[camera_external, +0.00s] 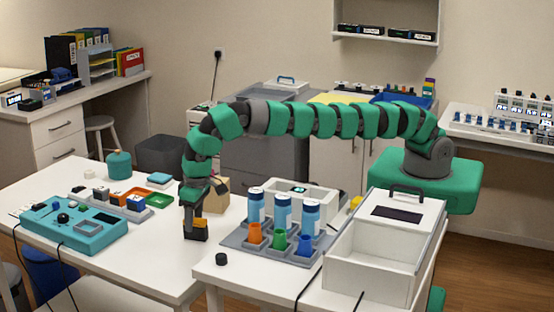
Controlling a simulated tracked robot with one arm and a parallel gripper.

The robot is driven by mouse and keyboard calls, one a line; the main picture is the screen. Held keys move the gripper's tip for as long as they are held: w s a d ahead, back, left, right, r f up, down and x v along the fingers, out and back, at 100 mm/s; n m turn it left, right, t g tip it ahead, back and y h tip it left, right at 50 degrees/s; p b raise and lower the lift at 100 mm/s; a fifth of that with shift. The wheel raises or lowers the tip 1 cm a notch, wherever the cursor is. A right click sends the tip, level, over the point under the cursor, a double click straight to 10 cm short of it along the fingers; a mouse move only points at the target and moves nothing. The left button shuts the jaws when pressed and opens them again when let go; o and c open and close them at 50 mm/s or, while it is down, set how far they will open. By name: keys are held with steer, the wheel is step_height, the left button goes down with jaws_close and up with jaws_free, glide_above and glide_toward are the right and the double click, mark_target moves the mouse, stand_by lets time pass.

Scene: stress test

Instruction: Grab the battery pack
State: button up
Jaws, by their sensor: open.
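A small black block with an orange-yellow top (196,234) sits on the white table near its right edge; it looks like the battery pack. My green and black arm arches over from the right and points down at it. My gripper (196,217) is open, directly over or around the block's top. The fingers are small and dark here, so I cannot tell whether they touch the block.
A tan box (216,194) stands just behind my gripper. A teal console (75,225) and a tray of colored parts (160,210) lie left. Bottles and cups in a grey rack (240,238) and an open white box (368,262) stand right. A black cap (221,259) lies in front.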

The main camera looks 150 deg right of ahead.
mark_target(195, 219)
step_height(195, 219, down, 4)
steer(key=shift+r, duration=0.2)
jaws_close()
steer(key=shift+r, duration=0.1)
